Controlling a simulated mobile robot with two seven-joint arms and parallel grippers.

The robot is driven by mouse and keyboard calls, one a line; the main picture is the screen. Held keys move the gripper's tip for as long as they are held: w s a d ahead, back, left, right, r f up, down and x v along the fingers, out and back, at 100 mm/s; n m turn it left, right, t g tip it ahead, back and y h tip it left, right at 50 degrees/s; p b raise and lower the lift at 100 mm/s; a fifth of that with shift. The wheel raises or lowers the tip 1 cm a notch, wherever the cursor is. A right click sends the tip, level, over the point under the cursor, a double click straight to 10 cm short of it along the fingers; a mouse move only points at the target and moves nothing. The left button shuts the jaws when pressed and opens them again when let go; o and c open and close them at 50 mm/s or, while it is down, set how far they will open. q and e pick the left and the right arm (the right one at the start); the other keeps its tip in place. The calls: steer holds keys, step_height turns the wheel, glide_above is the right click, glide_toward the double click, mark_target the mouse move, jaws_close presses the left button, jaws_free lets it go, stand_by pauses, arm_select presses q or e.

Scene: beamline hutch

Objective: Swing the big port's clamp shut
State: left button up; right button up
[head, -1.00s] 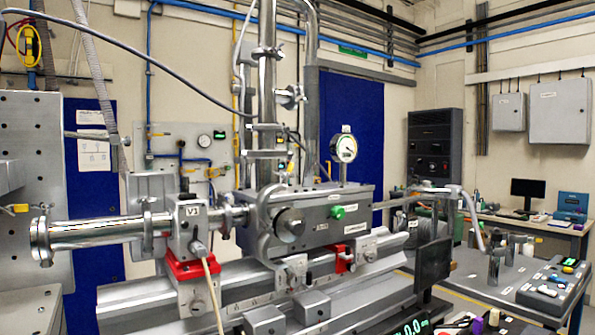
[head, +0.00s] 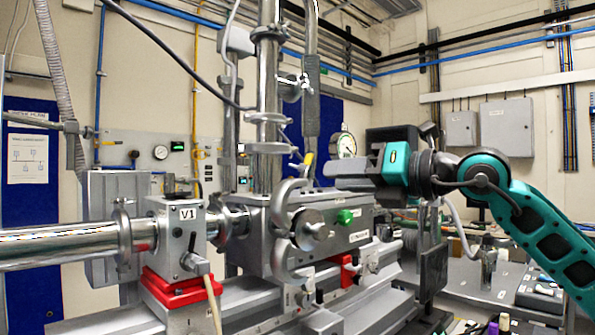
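The big port (head: 310,229) is a round metal flange on the front of the grey chamber box (head: 345,238). Its clamp shows as two curved silver jaws, an upper one (head: 284,196) and a lower one (head: 281,258), spread apart at the port's left side, so the clamp stands open. My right gripper (head: 335,174) comes in from the right above the chamber, its grey fingers pointing left toward the clamp's upper jaw. It appears apart from the clamp. The fingers overlap from this side, so their gap is hidden. My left gripper is out of view.
A valve block marked V1 (head: 184,237) on a red mount (head: 178,290) joins a steel pipe (head: 55,245) at left. A dial gauge (head: 344,145) stands behind my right gripper. A green knob (head: 345,217) is on the chamber front. A dark upright panel (head: 433,270) stands at right.

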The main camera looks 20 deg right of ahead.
mark_target(312, 158)
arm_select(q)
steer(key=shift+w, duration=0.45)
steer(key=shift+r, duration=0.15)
arm_select(e)
steer(key=d+r+t+h, duration=0.1)
steer(key=d+r+h, duration=0.1)
steer(key=d+r, duration=0.1)
arm_select(q)
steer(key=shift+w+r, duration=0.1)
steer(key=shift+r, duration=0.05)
steer(key=p, duration=0.1)
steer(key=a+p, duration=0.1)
steer(key=p, duration=0.1)
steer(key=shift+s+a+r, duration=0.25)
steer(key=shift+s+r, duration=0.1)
arm_select(e)
steer(key=shift+m, duration=0.4)
steer(key=x, duration=1.2)
steer(key=shift+d+r, duration=0.15)
steer(key=shift+r, duration=0.1)
steer(key=shift+c, duration=0.3)
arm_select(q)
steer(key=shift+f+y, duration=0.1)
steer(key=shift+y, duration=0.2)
arm_select(e)
jaws_close()
